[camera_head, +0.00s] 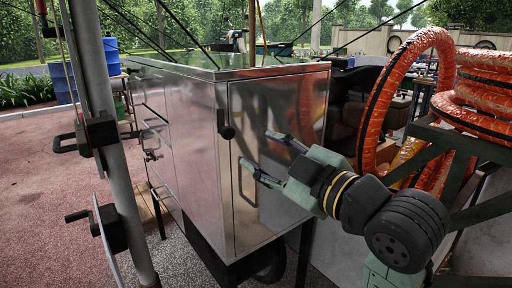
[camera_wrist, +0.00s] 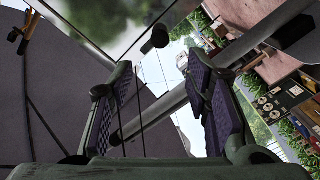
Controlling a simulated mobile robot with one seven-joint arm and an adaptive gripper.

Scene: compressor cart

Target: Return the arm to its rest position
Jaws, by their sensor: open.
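My gripper (camera_head: 264,156) is open and empty, at the end of my arm, which reaches in from the right in the head view. Its two fingers point left toward the door of the shiny metal cabinet (camera_head: 262,180) of the cart. The upper finger overlaps the cabinet door in the picture; I cannot tell whether anything touches. In the wrist view my gripper (camera_wrist: 162,110) has its two padded fingers wide apart with nothing held between them.
A grey pole (camera_head: 112,160) with dark clamps stands at the left. Orange hose coils (camera_head: 400,85) hang at the right, behind my arm. A blue barrel (camera_head: 62,83) stands far left. The reddish paving (camera_head: 40,175) at the left looks clear.

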